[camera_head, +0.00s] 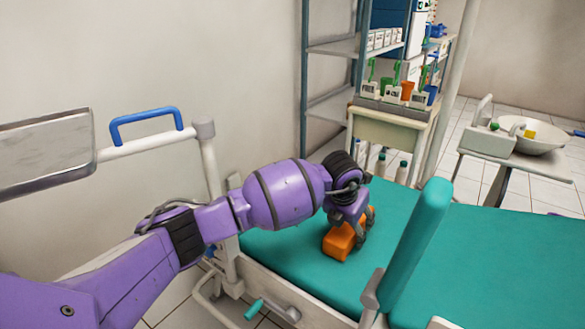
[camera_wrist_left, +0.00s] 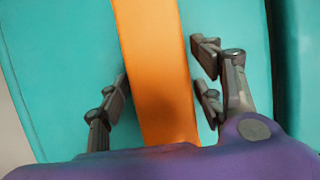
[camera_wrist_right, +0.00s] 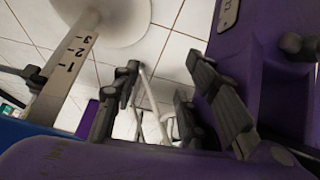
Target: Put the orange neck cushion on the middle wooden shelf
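My right gripper (camera_wrist_right: 158,105) is open and empty above the floor, seen only in the right wrist view. A shelving rack (camera_head: 338,48) with several levels stands against the wall; I cannot tell which level is the middle wooden shelf.
A pale wooden stand (camera_head: 390,131) with small pots is in front of the rack. A teal upright pad (camera_head: 415,243) rises right of my left gripper. A rail with a blue handle (camera_head: 145,115) is at left. A side table with a white basin (camera_head: 535,136) stands at right.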

